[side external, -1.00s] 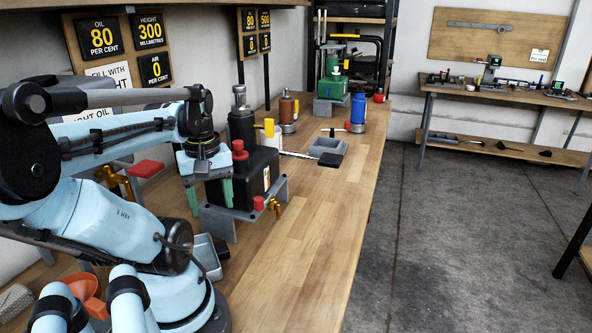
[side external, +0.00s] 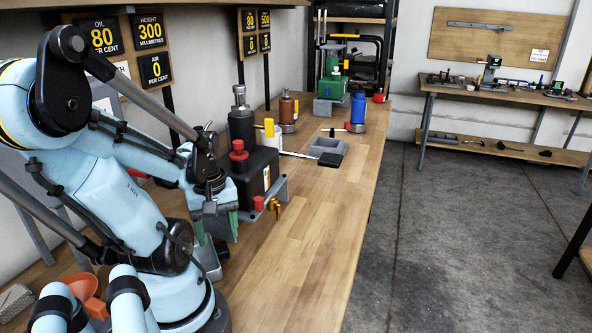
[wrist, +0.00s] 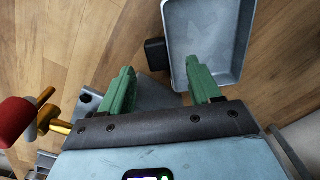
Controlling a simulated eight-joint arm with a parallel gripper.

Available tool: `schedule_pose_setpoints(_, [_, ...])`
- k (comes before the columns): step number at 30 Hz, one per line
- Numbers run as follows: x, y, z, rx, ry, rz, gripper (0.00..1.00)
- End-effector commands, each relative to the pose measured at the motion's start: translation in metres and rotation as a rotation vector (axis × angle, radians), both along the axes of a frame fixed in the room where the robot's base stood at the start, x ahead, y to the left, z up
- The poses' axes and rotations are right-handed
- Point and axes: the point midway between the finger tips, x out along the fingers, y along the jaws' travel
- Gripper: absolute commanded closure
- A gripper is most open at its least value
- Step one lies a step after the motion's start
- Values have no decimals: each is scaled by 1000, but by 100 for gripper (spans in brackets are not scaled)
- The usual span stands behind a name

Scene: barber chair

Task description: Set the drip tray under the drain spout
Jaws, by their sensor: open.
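The drip tray, a shallow grey metal pan, is at the upper right of the wrist view (wrist: 222,38). A black block (wrist: 157,53), apparently its grip, sits against its left wall. In the side view the tray (side external: 207,262) is partly hidden by my gripper. My gripper (wrist: 158,68) is open and empty, green fingers on either side of the block in the picture; the right finger overlaps the tray's corner. My gripper also shows low in the side view (side external: 218,240). The brass drain spout (side external: 276,206) sits on the black tank's front, right of my gripper, with a red knob.
The black tank (side external: 262,172) on its grey stand is close to the right of my gripper, with a red cap on top. An orange funnel (side external: 85,288) lies at lower left. The wooden bench top (side external: 310,235) right of the spout is clear.

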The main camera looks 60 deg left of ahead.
Motion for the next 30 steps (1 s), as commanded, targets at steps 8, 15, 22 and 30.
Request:
schedule_pose_setpoints(8, [2, -3, -20, 0, 0, -1, 37])
schedule_pose_setpoints(15, [1, -3, -32, 0, 0, 0, 37])
schedule_pose_setpoints(22, [1, -3, -36, 0, 0, 0, 37])
schedule_pose_setpoints(30, [1, -3, -36, 0, 0, 0, 53])
